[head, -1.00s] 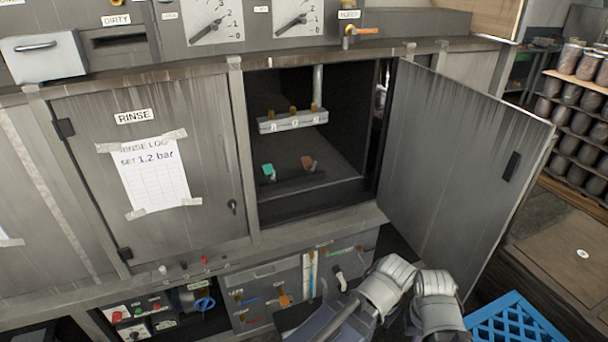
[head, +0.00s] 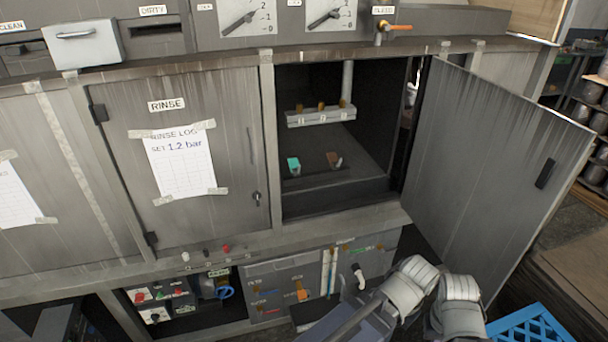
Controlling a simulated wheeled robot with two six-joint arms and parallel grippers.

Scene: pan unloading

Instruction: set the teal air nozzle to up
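The teal air nozzle (head: 293,164) is a small teal block low inside the open cabinet compartment, on the left. Neither gripper shows in the head view. Two grey rounded links of my arms show at the bottom right, outside the cabinet and well below the nozzles. Nothing of mine touches the teal nozzle.
The compartment's grey door (head: 495,165) stands open to the right. A pale bar (head: 320,117) with several brass fittings hangs above the nozzles. The closed RINSE door (head: 225,130) is on the left. A blue crate (head: 530,326) lies at bottom right. The compartment opening is clear.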

